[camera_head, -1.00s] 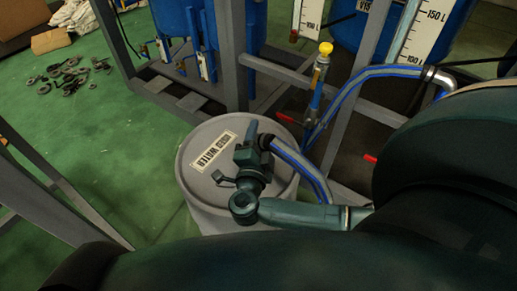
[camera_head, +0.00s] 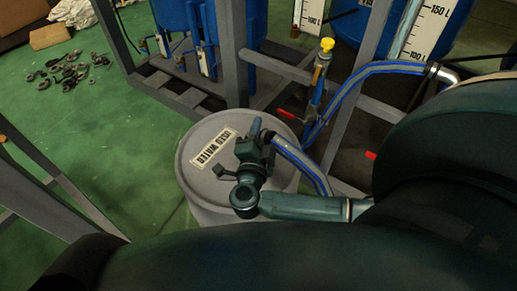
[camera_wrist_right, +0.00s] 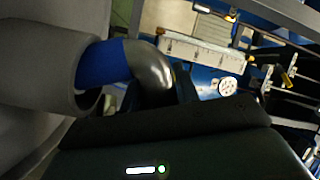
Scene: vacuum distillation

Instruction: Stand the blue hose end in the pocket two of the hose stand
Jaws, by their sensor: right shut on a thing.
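My right gripper (camera_head: 256,140) is over the lid of a grey drum in the head view and is shut on the blue hose end. The blue-striped grey hose (camera_head: 298,163) runs from the gripper down to the right and goes behind my arm. In the right wrist view the held end shows as a steel elbow (camera_wrist_right: 152,72) with a blue band (camera_wrist_right: 103,64), coming out of a wide grey sleeve; its tip is hidden by my dark gripper. I cannot make out the hose stand or its pockets in either view. My left gripper is not in view.
The grey drum (camera_head: 190,178) has an upside-down label (camera_head: 214,147). Behind it are a grey metal frame (camera_head: 232,60), blue tanks, a yellow-topped fitting (camera_head: 326,46) and another blue-striped hose (camera_head: 352,82).

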